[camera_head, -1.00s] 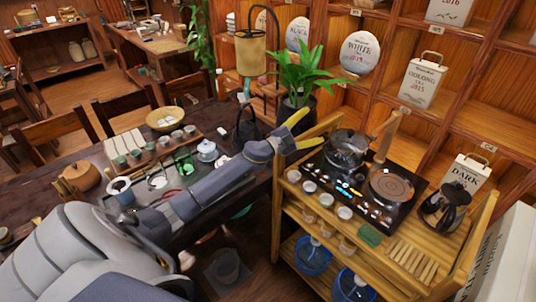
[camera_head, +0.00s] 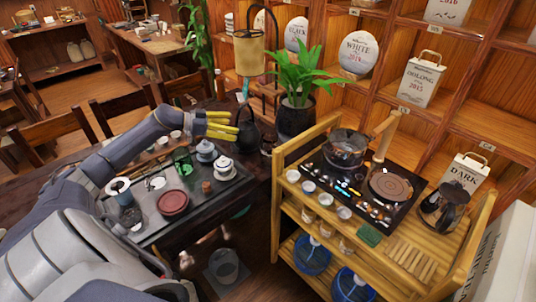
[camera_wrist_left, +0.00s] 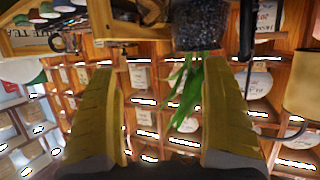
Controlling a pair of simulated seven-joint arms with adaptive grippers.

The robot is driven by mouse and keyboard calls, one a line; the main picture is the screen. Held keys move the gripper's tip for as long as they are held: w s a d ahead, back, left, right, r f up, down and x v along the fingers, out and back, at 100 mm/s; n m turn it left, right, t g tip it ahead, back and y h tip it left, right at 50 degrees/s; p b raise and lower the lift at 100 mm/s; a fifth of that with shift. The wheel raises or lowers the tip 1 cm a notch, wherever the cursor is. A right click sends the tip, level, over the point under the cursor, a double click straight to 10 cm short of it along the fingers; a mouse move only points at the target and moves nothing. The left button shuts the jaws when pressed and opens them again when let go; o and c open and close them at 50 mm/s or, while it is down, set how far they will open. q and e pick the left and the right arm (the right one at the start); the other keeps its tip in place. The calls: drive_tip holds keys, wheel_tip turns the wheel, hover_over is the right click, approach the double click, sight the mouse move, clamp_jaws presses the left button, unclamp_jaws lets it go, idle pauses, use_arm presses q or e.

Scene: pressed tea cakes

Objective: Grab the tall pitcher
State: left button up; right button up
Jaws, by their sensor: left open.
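A clear, green-tinted glass vessel (camera_head: 183,161), possibly the tall pitcher, stands upright on the dark tea tray (camera_head: 215,203). My left gripper (camera_head: 230,125) is open and empty, above and to the right of the green glass, beside the black iron kettle (camera_head: 250,135). In the left wrist view its yellow fingers (camera_wrist_left: 172,90) stand wide apart with nothing held. My right gripper is not in view.
A potted plant (camera_head: 297,88) and a hanging lamp (camera_head: 249,52) stand behind the gripper. The cart (camera_head: 415,257) carries a hob, a glass kettle and small cups.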

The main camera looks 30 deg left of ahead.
use_arm(q)
drive_tip(key=f, duration=0.1)
approach(276, 137)
drive_tip(key=w+d, duration=0.1)
drive_tip(key=shift+g, duration=0.3)
drive_tip(key=shift+x, duration=2.85)
drive_tip(key=c, duration=1.7)
